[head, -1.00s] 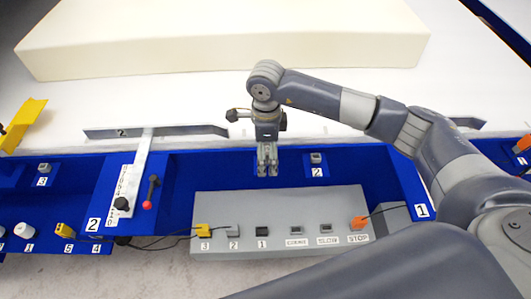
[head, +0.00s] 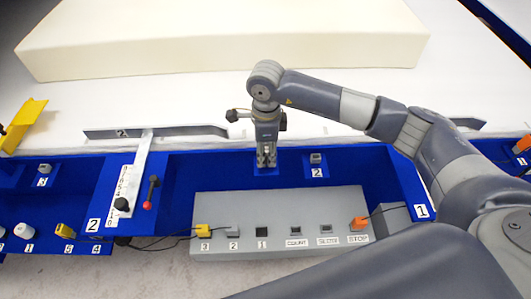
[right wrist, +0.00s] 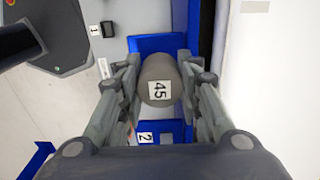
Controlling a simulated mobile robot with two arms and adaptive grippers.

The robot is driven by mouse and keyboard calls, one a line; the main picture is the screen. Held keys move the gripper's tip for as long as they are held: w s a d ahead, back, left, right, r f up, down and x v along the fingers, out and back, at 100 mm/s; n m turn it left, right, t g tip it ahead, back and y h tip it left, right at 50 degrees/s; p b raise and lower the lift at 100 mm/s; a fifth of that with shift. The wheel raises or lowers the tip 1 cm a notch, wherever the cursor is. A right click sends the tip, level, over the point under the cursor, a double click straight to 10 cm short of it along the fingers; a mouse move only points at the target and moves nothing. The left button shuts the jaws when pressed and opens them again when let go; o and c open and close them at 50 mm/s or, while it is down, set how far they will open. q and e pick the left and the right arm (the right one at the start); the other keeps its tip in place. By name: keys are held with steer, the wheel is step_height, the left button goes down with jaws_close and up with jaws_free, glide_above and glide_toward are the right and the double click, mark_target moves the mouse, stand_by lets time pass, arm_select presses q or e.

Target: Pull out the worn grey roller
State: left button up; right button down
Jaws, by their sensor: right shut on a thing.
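The worn grey roller (right wrist: 157,72) shows in the right wrist view as a grey-brown cylinder with a white label "45". It lies between the two fingers of my right gripper (right wrist: 161,78), which is shut on it. Blue housing shows around the roller. In the head view, my right gripper (head: 266,157) points down over the blue trough behind the grey button panel. I cannot make out the roller there; the fingers hide it. Whether it still touches the housing is hard to tell. My left gripper is not in view.
The grey button panel (head: 280,212) stands in front of the gripper. A small switch labelled "2" (head: 316,159) is just right of it. A metal bracket (head: 145,165) with a red-tipped lever stands to the left. A cream foam block (head: 225,45) lies on the white bed behind.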

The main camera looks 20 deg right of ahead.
mark_target(266, 149)
steer(key=shift+r, duration=0.35)
stand_by(0.5)
steer(key=shift+r+p, duration=0.3)
steer(key=shift+p, duration=0.1)
steer(key=shift+r+p, duration=0.35)
steer(key=shift+r, duration=0.3)
steer(key=shift+r+p, duration=0.85)
steer(key=shift+r, duration=0.8)
steer(key=shift+r+p, duration=0.35)
steer(key=shift+r, duration=0.45)
